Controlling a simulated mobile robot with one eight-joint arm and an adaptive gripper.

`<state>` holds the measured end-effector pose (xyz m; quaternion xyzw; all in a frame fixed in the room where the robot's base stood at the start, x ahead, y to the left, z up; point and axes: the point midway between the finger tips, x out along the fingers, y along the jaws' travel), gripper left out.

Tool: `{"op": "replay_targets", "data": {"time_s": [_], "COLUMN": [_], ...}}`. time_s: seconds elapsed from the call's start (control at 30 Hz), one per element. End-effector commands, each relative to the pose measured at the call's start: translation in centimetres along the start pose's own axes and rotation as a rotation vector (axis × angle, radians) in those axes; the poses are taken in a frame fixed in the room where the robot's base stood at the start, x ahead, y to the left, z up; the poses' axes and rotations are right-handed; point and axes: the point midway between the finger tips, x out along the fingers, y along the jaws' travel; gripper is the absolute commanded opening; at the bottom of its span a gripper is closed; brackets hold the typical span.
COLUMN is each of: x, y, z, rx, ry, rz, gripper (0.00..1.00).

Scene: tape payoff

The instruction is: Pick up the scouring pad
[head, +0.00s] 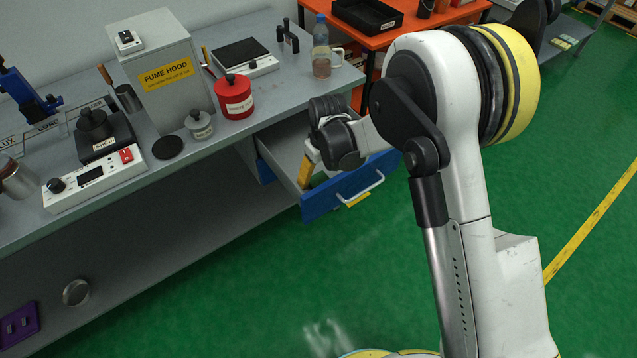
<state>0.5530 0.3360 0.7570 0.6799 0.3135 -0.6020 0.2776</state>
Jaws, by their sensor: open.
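I cannot make out a scouring pad for certain in the head view. An open drawer with a blue front (322,205) sticks out from under the grey bench. My gripper (306,174) is over the left part of this drawer, pointing down, with a yellow finger showing. It is open, and I see nothing held in it. My wrist and arm hide much of the drawer's inside, and the visible part of its floor looks pale and bare. A flat dark disc (168,147) lies on the bench, and I cannot tell what it is.
The bench holds a fume hood box (160,85), a red canister (234,97), a scale (244,57), a bottle (321,50) and a white control unit (95,180). An orange table (375,40) stands behind. Green floor (240,290) in front is clear.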

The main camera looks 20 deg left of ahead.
Motion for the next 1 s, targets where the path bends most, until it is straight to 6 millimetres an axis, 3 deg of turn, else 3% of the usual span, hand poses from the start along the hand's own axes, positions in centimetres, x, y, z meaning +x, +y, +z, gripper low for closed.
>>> {"op": "replay_targets", "data": {"time_s": [0.03,0.17,0.4,0.43,0.57,0.87,1.0], "x": [1.3,3.3,3.4,3.4,3.4,3.4,2.5], "y": [0.0,0.1,0.1,0.1,0.1,0.1,0.1], "z": [-0.2,-0.4,-0.4,-0.4,-0.4,-0.4,-0.6], "rx": [0.000,0.000,0.000,0.000,0.000,0.000,0.000], "ry": [0.000,0.000,0.000,0.000,0.000,0.000,0.000], "rz": [0.000,0.000,0.000,0.000,0.000,0.000,0.000], "gripper": [0.81,0.81,0.81,0.79,0.39,0.35,0.35]}}
